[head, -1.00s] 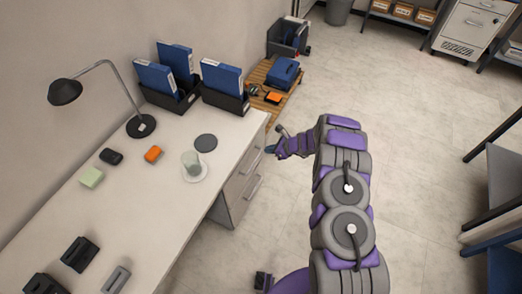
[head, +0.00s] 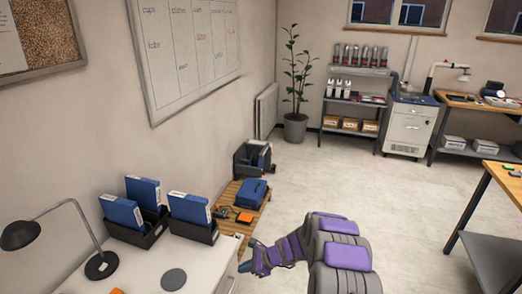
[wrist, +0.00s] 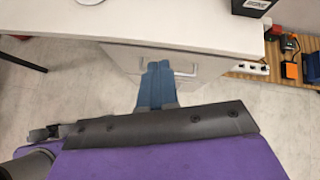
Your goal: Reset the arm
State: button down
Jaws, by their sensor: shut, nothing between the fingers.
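My purple and grey arm reaches forward from the bottom of the head view. My gripper (head: 245,267) is at its far end, beside the right end of the white desk (head: 200,252). In the wrist view my gripper (wrist: 157,66) shows two blue fingers side by side, closed together with nothing between them. The fingers point at the desk's drawer front (wrist: 190,70), below the desktop edge. I cannot tell the gap between fingertips and drawer.
A low wooden shelf (head: 228,194) with a blue case (head: 251,193) stands beyond the desk. Blue binders (head: 190,208) and a lamp (head: 20,235) stand on the desk. Open floor (head: 330,175) lies ahead and right. A wooden-topped table (head: 505,178) is at the right.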

jog(key=s+d+r+n+g+h, duration=0.25)
jog(key=s+r+n, duration=0.75)
jog(key=s+r, duration=1)
jog(key=s+d+r+n+h, duration=0.3)
jog(key=s+d, duration=0.5)
jog(key=s, duration=0.4)
jog(key=s+d+r+n+g+h, duration=0.1)
jog(key=s+d+r+n+h, duration=0.3)
jog(key=s+d, duration=0.5)
jog(key=s+r+n, duration=0.1)
jog(key=s, duration=0.3)
jog(key=shift+r, duration=0.35)
jog(key=shift+s, duration=0.1)
